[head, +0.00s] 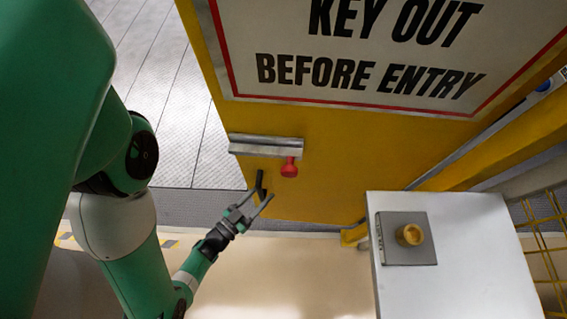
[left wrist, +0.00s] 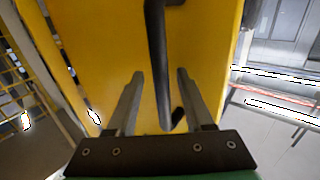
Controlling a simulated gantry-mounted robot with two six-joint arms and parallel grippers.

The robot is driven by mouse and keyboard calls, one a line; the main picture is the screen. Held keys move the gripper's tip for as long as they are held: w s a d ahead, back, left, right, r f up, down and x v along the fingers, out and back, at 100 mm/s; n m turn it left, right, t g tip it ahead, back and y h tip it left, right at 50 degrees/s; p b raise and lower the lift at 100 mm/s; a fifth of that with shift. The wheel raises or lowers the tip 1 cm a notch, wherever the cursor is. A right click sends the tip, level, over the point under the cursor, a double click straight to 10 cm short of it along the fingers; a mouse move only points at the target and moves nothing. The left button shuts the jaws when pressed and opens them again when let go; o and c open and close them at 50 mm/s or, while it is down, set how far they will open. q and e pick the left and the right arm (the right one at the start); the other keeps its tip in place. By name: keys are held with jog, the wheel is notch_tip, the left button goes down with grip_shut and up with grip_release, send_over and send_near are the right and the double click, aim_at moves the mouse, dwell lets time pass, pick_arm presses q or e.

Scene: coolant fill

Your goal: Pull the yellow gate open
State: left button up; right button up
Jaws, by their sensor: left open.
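The yellow gate (head: 330,185) fills the upper middle of the head view and carries a large sign reading "KEY OUT BEFORE ENTRY". A black bar handle (head: 260,184) is on its face near the left edge. My left gripper (head: 262,194) is at this handle, with its fingers open. In the left wrist view, the black handle (left wrist: 157,50) runs down between the two open fingers of my left gripper (left wrist: 160,76), with a gap showing on each side. The yellow gate (left wrist: 100,45) is behind it. My right gripper is not in view.
A metal slide bolt (head: 265,145) with a red knob (head: 289,167) is on the gate above the handle. A white cabinet (head: 460,275) with a yellow knob (head: 410,235) stands at lower right. Yellow mesh fencing (head: 545,235) is at the right edge. Grey plated floor (head: 175,110) shows left of the gate.

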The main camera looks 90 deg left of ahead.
pick_arm(q)
jog(key=shift+d, duration=0.2)
jog(key=v, duration=1.1)
jog(key=shift+s+b, duration=0.3)
jog(key=shift+b, duration=0.15)
